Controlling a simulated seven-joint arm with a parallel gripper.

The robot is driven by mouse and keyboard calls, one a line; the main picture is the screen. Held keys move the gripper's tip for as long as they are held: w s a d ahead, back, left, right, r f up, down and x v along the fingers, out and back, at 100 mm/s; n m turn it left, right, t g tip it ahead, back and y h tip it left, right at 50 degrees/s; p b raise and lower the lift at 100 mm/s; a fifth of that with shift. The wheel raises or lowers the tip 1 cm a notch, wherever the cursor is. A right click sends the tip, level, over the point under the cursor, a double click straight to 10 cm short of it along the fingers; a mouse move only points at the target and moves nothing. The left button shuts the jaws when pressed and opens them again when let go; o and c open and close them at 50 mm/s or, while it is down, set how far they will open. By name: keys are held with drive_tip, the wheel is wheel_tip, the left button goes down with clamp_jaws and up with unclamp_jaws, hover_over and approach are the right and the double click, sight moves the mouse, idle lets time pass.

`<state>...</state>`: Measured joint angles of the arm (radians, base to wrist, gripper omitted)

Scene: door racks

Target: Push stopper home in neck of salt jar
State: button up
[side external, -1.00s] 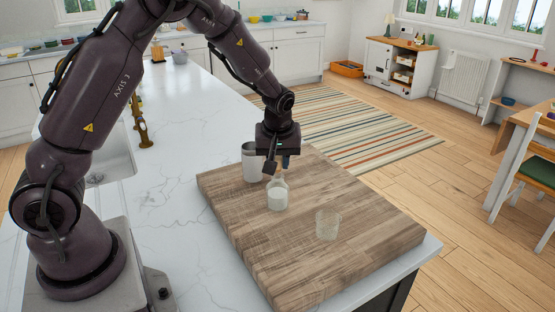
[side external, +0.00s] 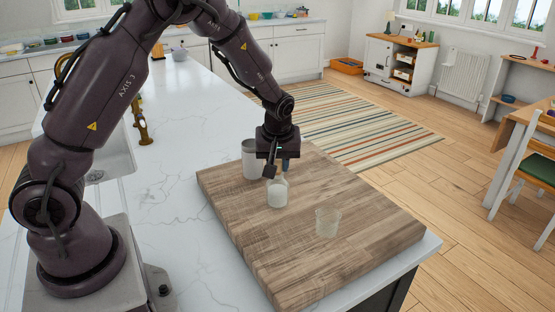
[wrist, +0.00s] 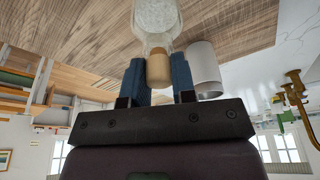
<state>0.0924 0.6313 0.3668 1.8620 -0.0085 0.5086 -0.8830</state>
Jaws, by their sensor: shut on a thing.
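The salt jar (side external: 277,194) is clear glass with white salt inside and stands upright on the wooden board. In the wrist view the jar (wrist: 157,18) is at the top, its neck towards my gripper. The stopper (wrist: 158,68) is a tan cork, in line with the neck and meeting it; how deep it sits I cannot tell. My gripper (side external: 278,170) points down just above the jar. In the wrist view the blue fingers of my gripper (wrist: 160,80) are on either side of the stopper, shut on it.
A pale cylindrical canister (side external: 250,160) stands close behind and left of the jar; it also shows in the wrist view (wrist: 203,68). An empty clear glass (side external: 327,222) stands to the right. The wooden board (side external: 350,260) is bare towards its front and right.

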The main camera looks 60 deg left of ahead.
drive_tip(key=shift+f, duration=0.1)
drive_tip(key=o, duration=1)
drive_tip(key=v, duration=1.3)
drive_tip(key=shift+w, duration=0.1)
